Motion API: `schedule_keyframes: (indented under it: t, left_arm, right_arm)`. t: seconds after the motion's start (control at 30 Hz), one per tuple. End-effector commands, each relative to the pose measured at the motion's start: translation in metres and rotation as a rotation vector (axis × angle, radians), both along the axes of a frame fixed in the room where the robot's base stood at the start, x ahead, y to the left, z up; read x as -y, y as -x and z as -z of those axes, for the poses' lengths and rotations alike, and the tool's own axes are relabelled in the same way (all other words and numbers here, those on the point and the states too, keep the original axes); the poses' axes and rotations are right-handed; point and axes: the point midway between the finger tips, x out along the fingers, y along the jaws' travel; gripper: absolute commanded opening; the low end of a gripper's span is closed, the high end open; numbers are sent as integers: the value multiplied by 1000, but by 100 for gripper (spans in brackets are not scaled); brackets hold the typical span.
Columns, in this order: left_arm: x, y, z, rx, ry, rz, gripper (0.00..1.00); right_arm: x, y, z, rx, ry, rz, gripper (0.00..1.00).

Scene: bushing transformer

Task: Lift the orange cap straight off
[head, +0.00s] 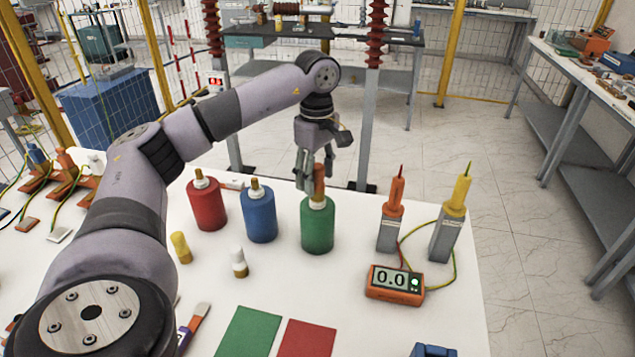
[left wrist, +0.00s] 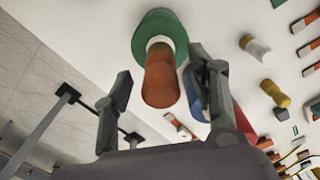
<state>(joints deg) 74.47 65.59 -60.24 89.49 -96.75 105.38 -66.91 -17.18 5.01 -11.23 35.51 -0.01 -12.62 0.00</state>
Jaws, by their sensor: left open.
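The orange cap (head: 319,181) stands upright on top of the green bottle (head: 317,226) on the white table. In the left wrist view the orange cap (left wrist: 160,80) shows in front of the round green bottle (left wrist: 158,28), with a pale neck ring between them. My left gripper (head: 308,180) is open, its fingers near the cap in the head view. In the left wrist view its two fingers (left wrist: 157,75) stand apart on either side of the cap, with gaps visible. My right gripper is not in view.
A blue bottle (head: 259,215) and a red bottle (head: 207,205) stand left of the green one. An orange probe (head: 391,215), a yellow probe (head: 450,222) and an orange meter (head: 394,283) are at right. A white cap (head: 239,262) and yellow cap (head: 181,247) stand in front.

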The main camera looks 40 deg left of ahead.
Motion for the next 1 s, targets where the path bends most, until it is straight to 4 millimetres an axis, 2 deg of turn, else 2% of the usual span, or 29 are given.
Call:
schedule_keyframes:
  t: [0.03,0.2,0.47,1.0]
  left_arm:
    - [0,2,5,-6,-2,0,53]
    - [0,2,27,-3,-1,-1,53]
    - [1,1,31,0,0,0,53]
    - [1,1,31,0,0,0,18]
  right_arm:
    - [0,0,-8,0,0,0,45]
    - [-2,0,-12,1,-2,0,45]
    - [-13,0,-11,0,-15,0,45]
    - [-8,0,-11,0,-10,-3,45]
